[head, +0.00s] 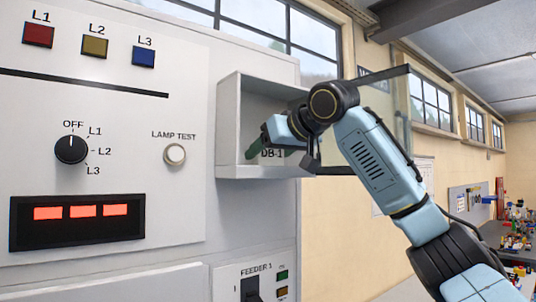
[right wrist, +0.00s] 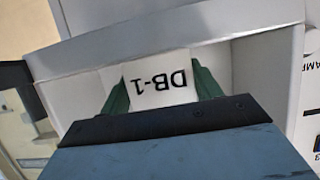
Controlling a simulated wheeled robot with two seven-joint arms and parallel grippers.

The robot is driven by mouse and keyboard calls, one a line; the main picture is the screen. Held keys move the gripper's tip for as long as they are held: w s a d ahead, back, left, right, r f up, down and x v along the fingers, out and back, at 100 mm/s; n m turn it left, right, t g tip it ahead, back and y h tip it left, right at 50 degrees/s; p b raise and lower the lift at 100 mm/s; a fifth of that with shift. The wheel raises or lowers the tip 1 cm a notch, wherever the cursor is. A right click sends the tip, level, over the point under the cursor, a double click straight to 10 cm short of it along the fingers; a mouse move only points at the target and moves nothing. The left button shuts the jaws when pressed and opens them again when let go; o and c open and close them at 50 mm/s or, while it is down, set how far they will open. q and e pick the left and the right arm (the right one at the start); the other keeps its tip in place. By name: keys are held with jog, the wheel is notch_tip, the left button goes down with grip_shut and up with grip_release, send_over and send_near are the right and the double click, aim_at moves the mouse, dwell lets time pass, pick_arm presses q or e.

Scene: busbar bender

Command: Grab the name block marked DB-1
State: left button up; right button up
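The name block (right wrist: 162,82) is white with DB-1 in black, upside down in the right wrist view. My right gripper (right wrist: 160,90) reaches into the box with one green finger on each side of the block. No clear gap shows between fingers and block, but I cannot tell whether they press on it. The gripper (head: 268,148) partly hides the block in the head view. My left gripper is not in view.
The box's side walls and top edge (head: 262,83) stand close around my right gripper. A glass door (head: 395,100) stands open on its right. The panel to the left carries a rotary selector (head: 71,150), a lamp test button (head: 174,154) and a red display (head: 78,222).

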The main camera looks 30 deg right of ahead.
jog(key=shift+c, duration=1.4)
jog(key=shift+s, duration=0.1)
jog(key=shift+r, duration=0.1)
